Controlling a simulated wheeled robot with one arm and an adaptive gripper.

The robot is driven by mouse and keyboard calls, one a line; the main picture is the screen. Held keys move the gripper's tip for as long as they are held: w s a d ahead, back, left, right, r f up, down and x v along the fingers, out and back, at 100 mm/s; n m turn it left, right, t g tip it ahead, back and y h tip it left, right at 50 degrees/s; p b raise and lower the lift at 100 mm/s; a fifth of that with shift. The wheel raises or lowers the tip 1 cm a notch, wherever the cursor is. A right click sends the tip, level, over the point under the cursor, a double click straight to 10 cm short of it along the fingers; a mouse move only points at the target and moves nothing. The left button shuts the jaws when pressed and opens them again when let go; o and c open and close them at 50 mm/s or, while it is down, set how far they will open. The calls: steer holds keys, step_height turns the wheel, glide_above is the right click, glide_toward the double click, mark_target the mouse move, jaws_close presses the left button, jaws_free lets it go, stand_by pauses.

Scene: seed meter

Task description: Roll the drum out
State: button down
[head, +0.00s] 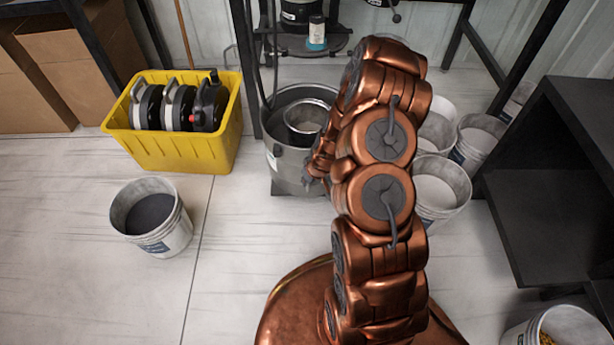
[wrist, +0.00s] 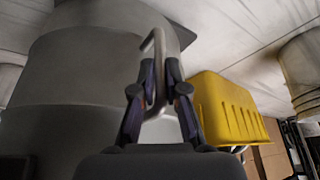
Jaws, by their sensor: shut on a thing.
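The grey metal drum (head: 284,164) stands upright in the middle of the head view, on a dark base (head: 282,187). A smaller metal cylinder (head: 303,137) sits inside its open top. In the wrist view the drum's wall (wrist: 75,85) fills the left side. My gripper (wrist: 161,75) is shut on a silver bar handle (wrist: 158,38) beside the drum wall. The handle rises above the fingertips and bends at its top. In the head view my copper arm hides the drum's right side and most of the gripper.
A yellow crate (head: 171,152) with dark reels stands left of the drum. A bucket of dark material (head: 170,233) stands front left. Several white buckets (head: 438,210) stand right of my arm, near a black cabinet (head: 545,180). Floor (head: 240,235) in front of the drum is clear.

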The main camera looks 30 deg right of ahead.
steer(key=shift+r, duration=0.15)
steer(key=c, duration=1.2)
jaws_free()
steer(key=v, duration=1.2)
